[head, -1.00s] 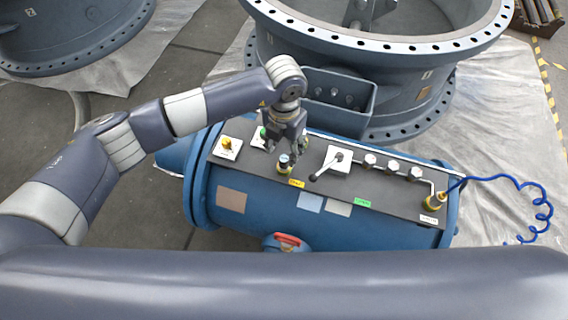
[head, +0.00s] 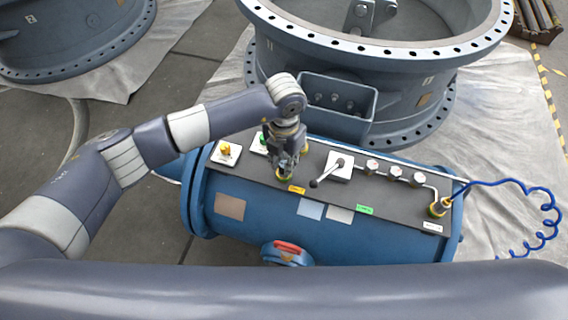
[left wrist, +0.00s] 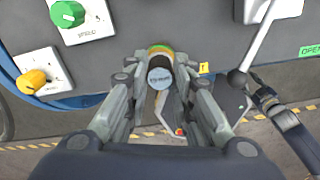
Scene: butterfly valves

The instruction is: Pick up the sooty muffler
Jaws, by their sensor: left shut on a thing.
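The sooty muffler (left wrist: 160,76) is a short cylinder with a dark side and a grey-blue round top. It stands on a brass fitting with a green and yellow ring on the dark panel. My left gripper (left wrist: 160,88) is shut on it, with one finger on each side. In the head view my left gripper (head: 287,165) reaches down to the panel and hides most of the muffler; its brass base (head: 284,176) shows below the fingers.
The panel tops a blue tank (head: 265,230). A yellow knob (head: 226,149) and green knob (left wrist: 68,13) sit left of my gripper. A lever (head: 327,171) stands close on the right, then several gauges (head: 395,172) and a coiled blue hose (head: 540,215).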

